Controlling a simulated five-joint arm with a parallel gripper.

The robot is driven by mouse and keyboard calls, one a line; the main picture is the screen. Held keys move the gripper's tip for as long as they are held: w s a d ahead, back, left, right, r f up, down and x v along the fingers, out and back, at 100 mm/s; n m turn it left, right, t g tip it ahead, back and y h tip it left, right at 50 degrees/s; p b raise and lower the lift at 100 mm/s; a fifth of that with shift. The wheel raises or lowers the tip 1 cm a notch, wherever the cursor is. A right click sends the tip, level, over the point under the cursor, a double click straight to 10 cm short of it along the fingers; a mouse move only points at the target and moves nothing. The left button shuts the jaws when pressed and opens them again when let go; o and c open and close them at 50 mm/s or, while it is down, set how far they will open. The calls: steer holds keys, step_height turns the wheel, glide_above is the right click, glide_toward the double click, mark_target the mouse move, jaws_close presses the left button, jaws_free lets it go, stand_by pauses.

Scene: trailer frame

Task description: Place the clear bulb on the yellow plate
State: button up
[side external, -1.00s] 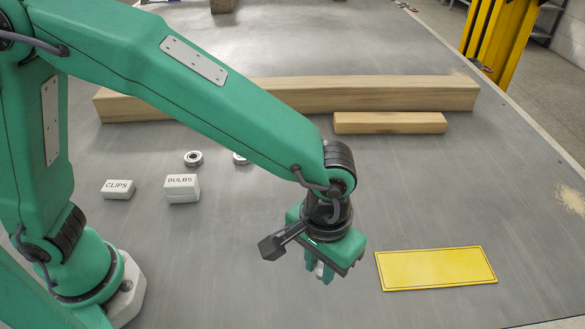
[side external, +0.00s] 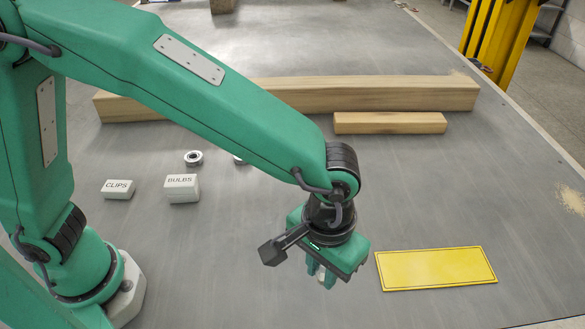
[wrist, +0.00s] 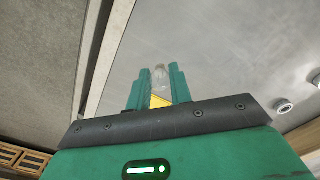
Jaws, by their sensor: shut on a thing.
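The clear bulb (wrist: 160,75) shows between the two green fingers in the wrist view. My gripper (wrist: 157,87) is shut on it. In the side external view my gripper (side external: 321,276) points down over the grey table, to the left of the yellow plate. Only a small pale bit of the bulb shows there between the fingers. The yellow plate (side external: 436,268) lies flat and bare, apart from the gripper. In the wrist view a small yellow patch shows in the gap between the fingers; I cannot tell for sure what it is.
White blocks marked CLIPS (side external: 117,189) and BULBS (side external: 182,188) stand at the left. A metal ring (side external: 193,158) lies behind them, with another partly hidden by my arm. A long wooden beam (side external: 400,94) and a shorter one (side external: 390,123) lie at the back. The table around the plate is clear.

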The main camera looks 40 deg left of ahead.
steer(key=w+d, duration=0.5)
steer(key=d, duration=0.5)
steer(key=shift+w+d+r, duration=0.25)
steer(key=shift+w+r, duration=0.05)
glide_above(395, 272)
step_height(395, 272, down, 7)
steer(key=shift+f, duration=0.1)
steer(key=shift+f, duration=1.9)
steer(key=shift+f, duration=0.15)
steer(key=o, duration=0.8)
steer(key=shift+c, duration=0.2)
